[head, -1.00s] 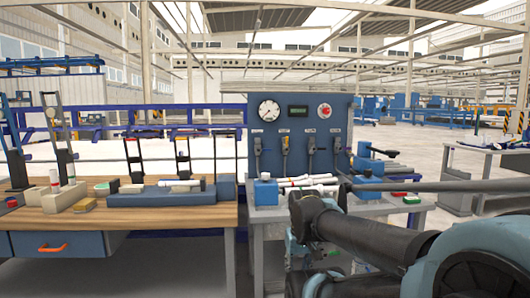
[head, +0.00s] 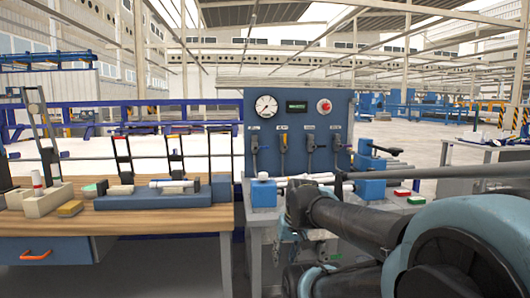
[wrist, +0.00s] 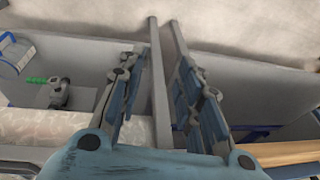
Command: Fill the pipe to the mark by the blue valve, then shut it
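A blue panel (head: 300,110) stands at the back of the right bench. I cannot tell the valves' handle colours or positions surely. A pale pipe (head: 310,179) lies level between a blue clamp block (head: 263,191) and another blue block (head: 370,184). No fill mark is readable. My gripper (wrist: 160,58) is open in the wrist view, its fingers apart with a grey bar (wrist: 158,85) showing between them. Contact with the bar is unclear.
A wooden workbench (head: 150,218) with a blue fixture (head: 150,198) and small blocks stands on the left. A red button (head: 324,106) is on the panel. Red and green buttons sit right of the clamp. My arm covers the right bench's front. A green-handled fitting (wrist: 58,92) shows in the wrist view.

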